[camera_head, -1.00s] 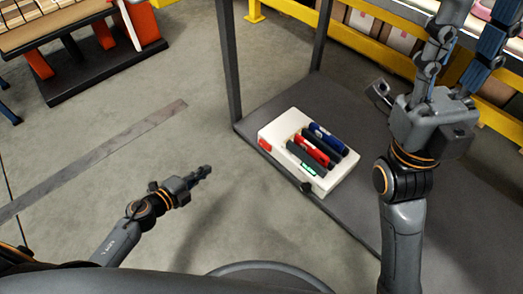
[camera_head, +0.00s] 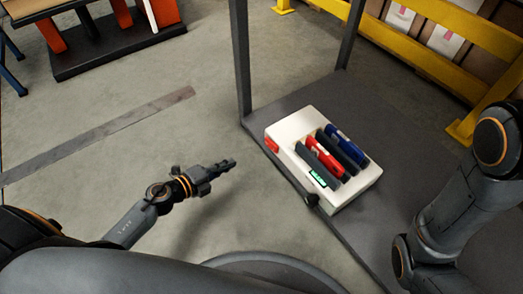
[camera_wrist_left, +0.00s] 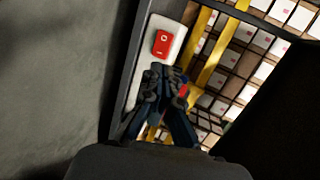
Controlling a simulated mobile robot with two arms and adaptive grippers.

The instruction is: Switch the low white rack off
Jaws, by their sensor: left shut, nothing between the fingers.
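The low white rack (camera_head: 287,128) sits on a dark grey shelf at the centre right of the head view, holding red, blue and dark upright items. A red switch (camera_head: 271,144) is on its left end; the switch also shows in the left wrist view (camera_wrist_left: 162,43). A green-lit display (camera_head: 318,178) and a dark round knob (camera_head: 311,199) are on its front side. My left gripper (camera_head: 232,163) is shut and empty, left of the rack, pointing toward the switch with a gap between. In the head view my right arm stands at the right edge; its gripper is out of the picture.
The dark shelf (camera_head: 390,190) has upright posts (camera_head: 241,60) behind and left of the rack. A yellow rail (camera_head: 430,65) and cartons stand behind. A dark-based bench (camera_head: 110,45) is at the upper left. The floor around my left arm is clear.

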